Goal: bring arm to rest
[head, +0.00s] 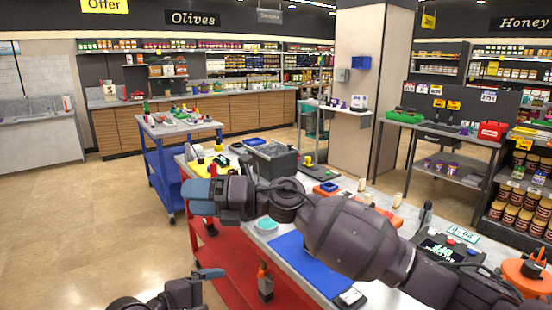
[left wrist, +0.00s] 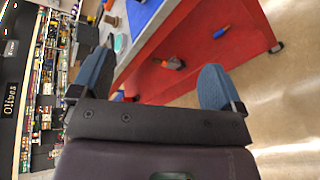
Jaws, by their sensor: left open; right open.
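My right arm reaches across the head view from the lower right, above the long workbench (head: 385,297). Its gripper (head: 205,178) is at the bench's left edge, with blue fingertips turned left and nothing seen between them. My left gripper (head: 208,274) shows only in part at the bottom of the head view, over the floor left of the bench. In the left wrist view my left gripper (left wrist: 155,88) is open and empty, its two blue fingers wide apart. A vacuum pump cannot be made out clearly; my right arm hides part of the bench top.
The bench carries a blue mat (head: 300,262), a dark grey bin (head: 270,160) and a teal bowl (head: 266,226). Its red lower shelf (left wrist: 180,65) holds small tools. A blue cart (head: 165,175) stands behind. The floor (head: 90,220) at left is clear.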

